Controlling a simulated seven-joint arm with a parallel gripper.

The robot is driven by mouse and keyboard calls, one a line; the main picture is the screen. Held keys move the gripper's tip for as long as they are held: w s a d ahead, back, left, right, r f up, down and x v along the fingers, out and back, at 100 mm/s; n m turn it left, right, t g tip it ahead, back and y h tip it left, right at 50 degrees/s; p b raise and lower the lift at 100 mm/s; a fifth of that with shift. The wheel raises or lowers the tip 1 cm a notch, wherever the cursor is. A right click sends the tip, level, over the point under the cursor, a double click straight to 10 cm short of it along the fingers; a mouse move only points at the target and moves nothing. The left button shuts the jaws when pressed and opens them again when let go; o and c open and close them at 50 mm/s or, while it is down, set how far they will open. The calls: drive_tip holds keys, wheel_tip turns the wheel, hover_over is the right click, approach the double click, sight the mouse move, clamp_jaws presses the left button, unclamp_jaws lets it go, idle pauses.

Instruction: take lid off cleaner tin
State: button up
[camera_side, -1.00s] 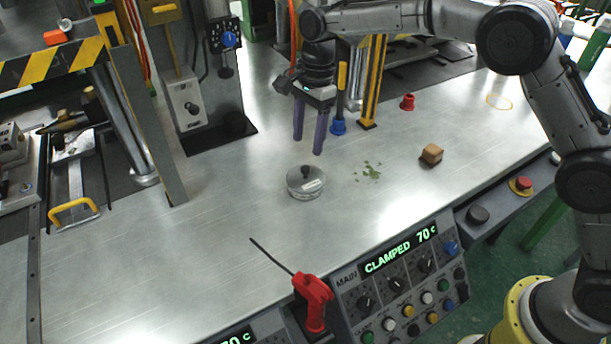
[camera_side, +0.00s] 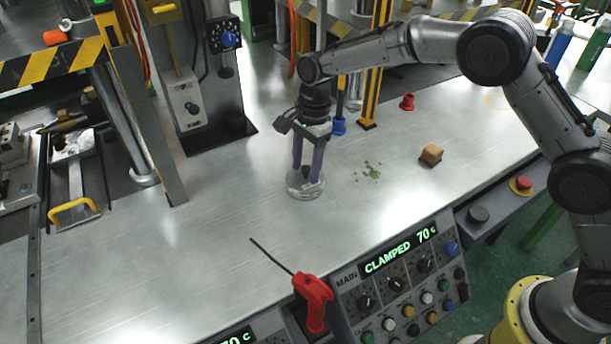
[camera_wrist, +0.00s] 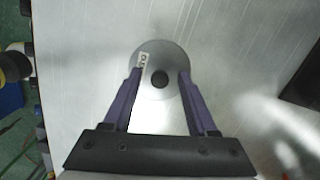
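The cleaner tin (camera_side: 302,191) is a low, round, silvery tin standing on the metal table. Its lid (camera_wrist: 165,56) has a black knob (camera_wrist: 159,78) at the centre and a small pale label near the edge. My gripper (camera_side: 307,174) is directly above the tin, pointing down, with its purple fingers at the lid. In the wrist view the fingers (camera_wrist: 160,75) are spread on either side of the knob, with a gap left and right. The side view does not show clearly whether the fingertips touch the lid.
Green spots (camera_side: 369,172) and a brown block (camera_side: 431,155) lie right of the tin. A red-handled tool (camera_side: 313,300) with a thin rod is at the front edge, beside the control panel (camera_side: 400,280). A press column (camera_side: 150,120) stands left. The table left of the tin is clear.

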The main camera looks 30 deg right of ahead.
clamp_jaws()
drive_tip(key=shift+r, duration=0.1)
